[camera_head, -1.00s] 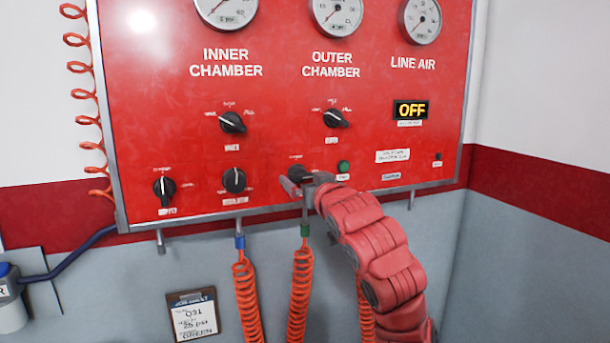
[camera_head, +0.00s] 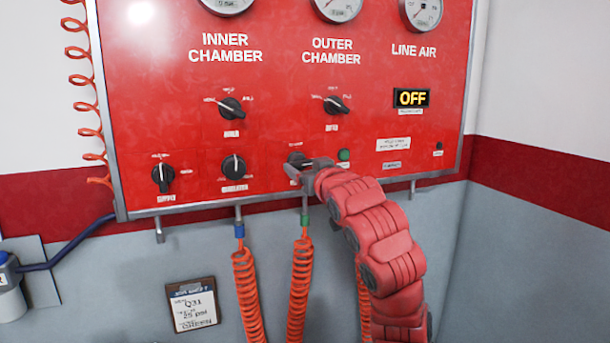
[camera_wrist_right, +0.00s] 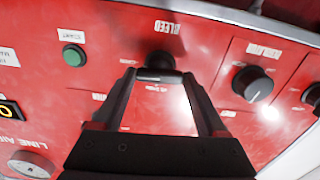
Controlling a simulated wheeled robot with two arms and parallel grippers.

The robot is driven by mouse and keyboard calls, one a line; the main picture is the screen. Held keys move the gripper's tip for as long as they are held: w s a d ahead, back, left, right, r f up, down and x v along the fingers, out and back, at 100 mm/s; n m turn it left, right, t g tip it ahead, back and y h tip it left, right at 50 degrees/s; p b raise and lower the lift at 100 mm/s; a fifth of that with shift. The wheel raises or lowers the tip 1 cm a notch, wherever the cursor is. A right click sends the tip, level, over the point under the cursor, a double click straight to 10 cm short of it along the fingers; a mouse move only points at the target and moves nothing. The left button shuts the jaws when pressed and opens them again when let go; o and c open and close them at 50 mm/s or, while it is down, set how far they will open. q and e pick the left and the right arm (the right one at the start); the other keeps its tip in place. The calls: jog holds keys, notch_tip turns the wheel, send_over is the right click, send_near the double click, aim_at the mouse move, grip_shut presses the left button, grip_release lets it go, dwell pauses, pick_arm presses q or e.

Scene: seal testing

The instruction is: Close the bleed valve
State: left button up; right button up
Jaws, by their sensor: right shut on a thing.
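The bleed valve is a black knob (camera_head: 297,158) low on the red panel, right of the knob in the bottom row's middle. My right gripper (camera_head: 300,170) is at it, coming from below right and partly covering it. In the right wrist view, which shows the panel upside down, the BLEED label sits by the knob (camera_wrist_right: 158,62). The fingertips of my right gripper (camera_wrist_right: 158,73) are on both sides of the knob and shut on it. The knob's pointer is mostly hidden, so I cannot tell its setting. My left gripper is not in view.
A green button (camera_head: 344,155) is close to the right of the gripper. Other black knobs (camera_head: 233,167) are to the left and above. Orange coiled hoses (camera_head: 300,285) hang below the panel. A clipboard (camera_head: 193,305) is on the wall.

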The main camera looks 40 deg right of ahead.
jog(key=n+b, duration=0.1)
jog(key=b, duration=0.1)
jog(key=n+b, duration=0.1)
jog(key=shift+f+b, duration=0.35)
jog(key=shift+b, duration=0.05)
jog(key=shift+r+n, duration=0.15)
jog(key=shift+n, duration=0.35)
jog(key=shift+r+n+b, duration=0.1)
jog(key=shift+n+b, duration=0.35)
jog(key=shift+n, duration=0.45)
jog(key=n, duration=0.5)
jog(key=shift+n, duration=0.3)
jog(key=n, duration=0.3)
jog(key=shift+r, duration=0.1)
jog(key=shift+n+p, duration=0.4)
jog(key=shift+n, duration=1.4)
